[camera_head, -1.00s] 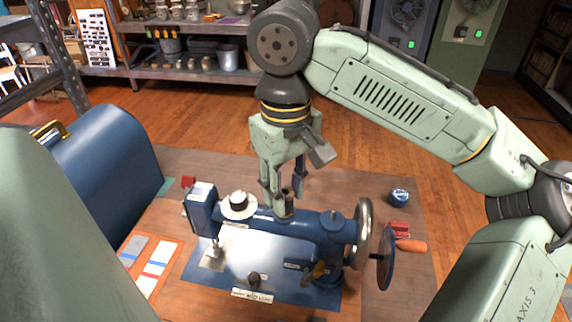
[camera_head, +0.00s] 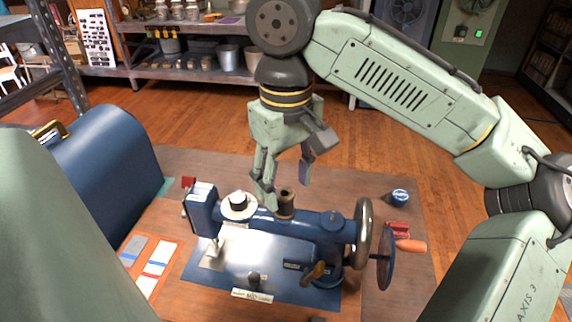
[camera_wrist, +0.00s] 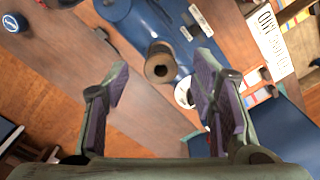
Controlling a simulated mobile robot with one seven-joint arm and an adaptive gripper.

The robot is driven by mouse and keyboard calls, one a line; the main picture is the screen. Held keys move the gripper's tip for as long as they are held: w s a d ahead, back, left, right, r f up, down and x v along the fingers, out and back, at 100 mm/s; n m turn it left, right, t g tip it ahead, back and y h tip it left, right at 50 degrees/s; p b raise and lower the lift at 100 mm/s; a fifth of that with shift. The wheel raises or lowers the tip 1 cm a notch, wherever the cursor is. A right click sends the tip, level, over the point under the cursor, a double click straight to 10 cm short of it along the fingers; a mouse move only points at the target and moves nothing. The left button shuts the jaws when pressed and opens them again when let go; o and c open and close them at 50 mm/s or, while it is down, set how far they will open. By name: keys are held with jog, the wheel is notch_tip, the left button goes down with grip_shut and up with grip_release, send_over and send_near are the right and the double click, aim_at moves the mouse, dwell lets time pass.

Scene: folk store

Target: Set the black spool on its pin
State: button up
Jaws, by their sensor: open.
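The black spool (camera_head: 286,204) looks dark brown and stands upright on top of the blue sewing machine (camera_head: 262,222). In the wrist view the spool (camera_wrist: 160,64) shows its end with a dark centre hole. The pin is not visible; the spool would cover it if it is there. My gripper (camera_head: 286,188) is open, its fingers spread just above and to either side of the spool. In the wrist view my gripper (camera_wrist: 163,92) has its two fingers well apart, with nothing between the pads and the spool just beyond the tips.
A white spool (camera_head: 238,205) stands left of the black one on the machine. A blue tin (camera_head: 399,197) sits on the table. A large blue case (camera_head: 105,165) stands at left.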

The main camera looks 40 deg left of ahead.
notch_tip(320, 180, up, 10)
dwell(0.3)
dwell(0.6)
